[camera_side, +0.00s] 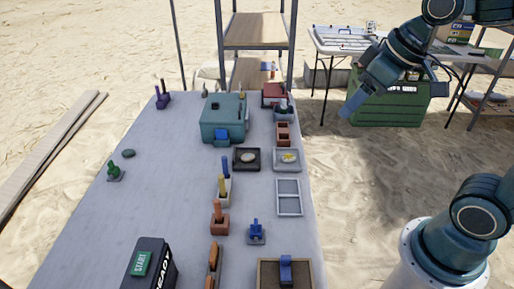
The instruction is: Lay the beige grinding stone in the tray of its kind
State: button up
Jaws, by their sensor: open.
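A beige oval piece (248,157), which looks like the grinding stone, lies within a dark square tray (237,167) near the middle of the table. Whether it is a loose stone or a marking is too small to tell. To its right, a light grey tray (278,168) holds a pale yellowish piece (289,157). Below that is an empty light grey tray with a divider (289,197). My gripper (348,108) is raised off the table's right side, well apart from the trays, open and with nothing visible in it.
A teal box (222,120) stands behind the dark tray. Small orange and blue holders (220,220) run down the middle. A dark oval stone (128,153) and green piece (115,172) lie left. The left tabletop is mostly clear.

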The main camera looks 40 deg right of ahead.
jog(key=s+m, duration=0.1)
jog(key=s, duration=0.7)
jog(key=shift+s+f+m, duration=0.25)
jog(key=shift+f+m, duration=0.15)
jog(key=shift+f, duration=0.05)
